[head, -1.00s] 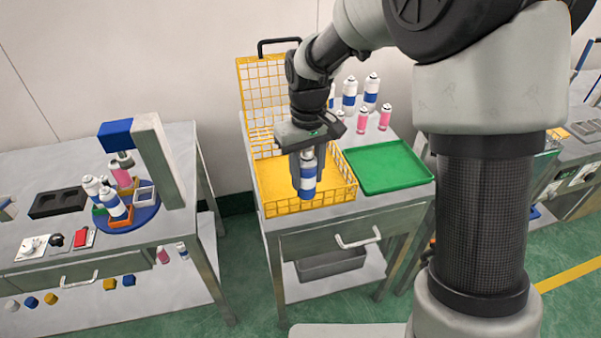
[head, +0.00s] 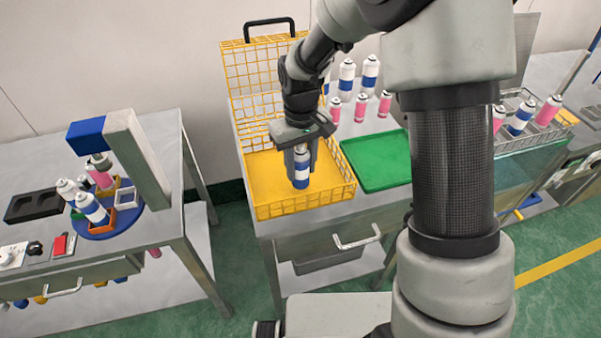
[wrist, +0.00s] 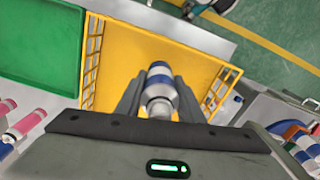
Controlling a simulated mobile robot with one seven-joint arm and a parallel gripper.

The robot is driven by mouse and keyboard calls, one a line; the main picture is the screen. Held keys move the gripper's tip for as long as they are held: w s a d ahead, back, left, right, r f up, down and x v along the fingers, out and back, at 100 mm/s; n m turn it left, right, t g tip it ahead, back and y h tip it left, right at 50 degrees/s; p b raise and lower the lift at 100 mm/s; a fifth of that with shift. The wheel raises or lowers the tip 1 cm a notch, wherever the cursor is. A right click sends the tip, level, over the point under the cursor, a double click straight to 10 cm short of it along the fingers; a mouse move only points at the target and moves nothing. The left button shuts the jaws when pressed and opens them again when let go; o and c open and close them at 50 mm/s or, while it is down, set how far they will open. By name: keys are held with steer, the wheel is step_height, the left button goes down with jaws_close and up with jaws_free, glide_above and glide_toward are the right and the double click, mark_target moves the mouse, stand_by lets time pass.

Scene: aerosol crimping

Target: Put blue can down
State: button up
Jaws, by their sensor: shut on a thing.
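The blue can (head: 301,170), white with a blue band, is upright inside the yellow wire basket (head: 262,212) in the head view. My gripper (head: 301,160) is shut on its upper part from above. In the wrist view the can (wrist: 160,83) shows between the two fingers of my gripper (wrist: 158,95), over the yellow basket floor (wrist: 140,48). Whether the can's base touches the basket floor cannot be told. The basket is otherwise empty where I can see, and its lid stands open at the back.
A green tray (head: 376,160) lies right of the basket. Several blue and pink cans (head: 347,76) stand behind it. On the left table is a crimping stand (head: 135,160) with a blue round plate (head: 108,226) holding cans. A wire rack with cans (head: 530,125) stands far right.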

mark_target(301, 174)
steer(key=shift+f, duration=1.6)
steer(key=o, duration=1.1)
step_height(301, 174, up, 12)
steer(key=shift+f+p, duration=0.2)
steer(key=shift+p, duration=0.1)
steer(key=shift+d+r, duration=0.1)
steer(key=shift+r, duration=0.4)
steer(key=s+d+r+m+t, duration=0.2)
steer(key=s+d+r, duration=0.5)
steer(key=r, duration=0.3)
steer(key=s+d+r+m+t, duration=0.1)
steer(key=s+d, duration=0.1)
steer(key=s, duration=0.2)
steer(key=s+d+r+m+t, duration=0.1)
steer(key=s+d, duration=0.1)
steer(key=s, duration=0.2)
steer(key=s+d+r+m+t, duration=0.1)
steer(key=s+d+r, duration=0.1)
steer(key=s, duration=0.3)
steer(key=shift+d+t, duration=0.2)
steer(key=shift+t, duration=0.1)
